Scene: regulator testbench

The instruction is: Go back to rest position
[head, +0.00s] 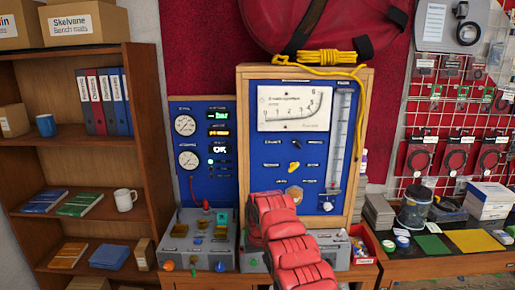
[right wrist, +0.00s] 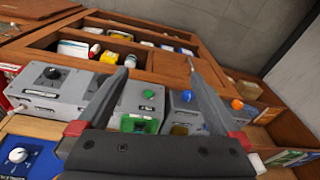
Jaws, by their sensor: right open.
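My right arm, with red padded segments, reaches up from the bottom middle of the head view in front of the test bench. Its gripper is hard to make out there, hidden by the arm. In the right wrist view my right gripper (right wrist: 159,62) is open, its two grey fingers spread apart with nothing between them. Beyond the fingers are grey control boxes (right wrist: 60,92) with knobs and a green button (right wrist: 149,94). The blue gauge panel (head: 270,180) in a wooden frame stands behind my arm in the head view. My left gripper is in neither view.
A smaller blue panel with round gauges (head: 186,125) stands left of the framed panel, above a grey box (head: 196,245). A wooden shelf (head: 135,75) is at the left. A red bag (head: 340,30) hangs above.

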